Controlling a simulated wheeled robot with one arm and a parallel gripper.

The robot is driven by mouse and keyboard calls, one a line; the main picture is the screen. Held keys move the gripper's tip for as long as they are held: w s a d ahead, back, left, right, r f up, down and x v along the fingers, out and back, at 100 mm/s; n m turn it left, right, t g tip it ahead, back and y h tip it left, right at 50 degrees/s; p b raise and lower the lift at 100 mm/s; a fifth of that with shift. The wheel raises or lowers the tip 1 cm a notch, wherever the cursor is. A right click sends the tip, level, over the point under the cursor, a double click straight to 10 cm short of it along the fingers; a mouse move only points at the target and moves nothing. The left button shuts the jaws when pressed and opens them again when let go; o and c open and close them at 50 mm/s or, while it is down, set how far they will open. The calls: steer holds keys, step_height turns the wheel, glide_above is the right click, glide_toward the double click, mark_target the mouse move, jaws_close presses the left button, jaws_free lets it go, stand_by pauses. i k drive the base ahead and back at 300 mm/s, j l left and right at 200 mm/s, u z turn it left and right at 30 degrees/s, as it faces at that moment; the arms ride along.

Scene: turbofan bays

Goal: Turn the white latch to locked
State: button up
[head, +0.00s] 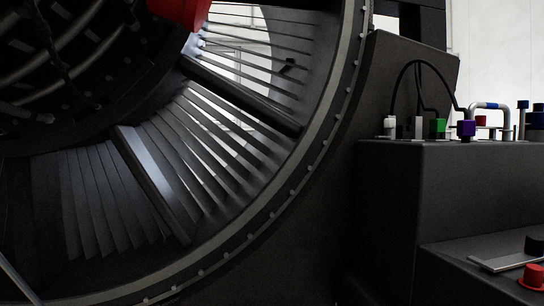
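No part that I can clearly tell as the white latch shows in the head view. A small white-topped piece (390,124) stands at the left end of the dark bench top, too small to tell what it is or how it is turned. A narrow pale upright piece (418,127) stands beside it. My gripper is not in view.
A large turbofan with a bolted outer ring (327,150) and grey vanes (200,150) fills the left. A red part (182,12) shows at the top. The dark stepped bench (460,185) at right carries green (437,128), purple (466,130) and red (533,277) parts.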

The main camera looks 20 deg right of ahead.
mark_target(389, 124)
steer(key=i+z, duration=0.15)
steer(key=z, duration=0.2)
steer(key=i+l+z, duration=0.1)
steer(key=z, duration=0.2)
steer(key=i+z, duration=0.2)
steer(key=z, duration=0.15)
